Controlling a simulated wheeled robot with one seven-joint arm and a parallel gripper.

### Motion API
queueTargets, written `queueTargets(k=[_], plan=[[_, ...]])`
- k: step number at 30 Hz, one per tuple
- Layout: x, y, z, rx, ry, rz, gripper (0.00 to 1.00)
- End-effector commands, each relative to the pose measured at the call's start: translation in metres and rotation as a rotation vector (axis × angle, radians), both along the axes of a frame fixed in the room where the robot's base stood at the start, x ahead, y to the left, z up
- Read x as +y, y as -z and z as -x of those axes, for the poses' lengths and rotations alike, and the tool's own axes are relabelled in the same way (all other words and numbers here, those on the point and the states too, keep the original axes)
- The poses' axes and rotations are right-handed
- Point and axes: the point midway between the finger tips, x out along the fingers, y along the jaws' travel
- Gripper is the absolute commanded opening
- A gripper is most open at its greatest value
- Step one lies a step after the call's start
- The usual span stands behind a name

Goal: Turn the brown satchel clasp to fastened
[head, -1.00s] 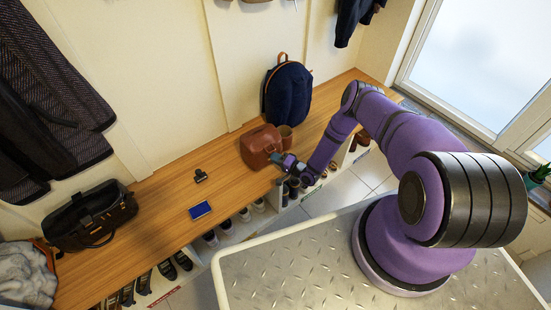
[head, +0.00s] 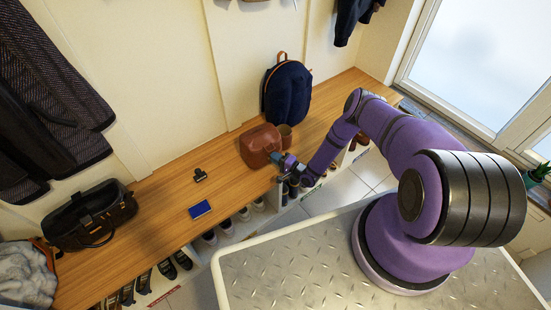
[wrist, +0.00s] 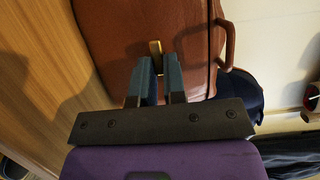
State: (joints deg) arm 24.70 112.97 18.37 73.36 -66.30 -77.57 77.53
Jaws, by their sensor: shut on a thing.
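The brown satchel (head: 258,145) stands on the wooden bench, and its front fills the upper middle of the wrist view (wrist: 130,25). Its small brass clasp (wrist: 155,47) shows at my fingertips in the wrist view, its long side close to upright in the picture. My gripper (wrist: 160,66) is shut on the clasp, with one finger on each side of it. In the head view my gripper (head: 279,161) is at the satchel's front. The clasp is too small to make out there, and the part between the fingers is hidden.
A black bag (head: 90,217), a blue box (head: 200,210) and a small black item (head: 200,175) are on the bench (head: 165,200). Shoes fill cubbies below.

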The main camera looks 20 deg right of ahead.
Motion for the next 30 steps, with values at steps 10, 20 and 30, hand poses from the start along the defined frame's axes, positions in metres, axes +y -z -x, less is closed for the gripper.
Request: queueTargets(k=[10, 20, 30], plan=[[0.000, 0.000, 0.000, 0.001, 0.000, 0.001, 0.37], [-0.016, 0.001, 0.021, 0.002, 0.002, 0.002, 0.37], [-0.053, 0.001, 0.070, 0.003, 0.002, 0.000, 0.37]])
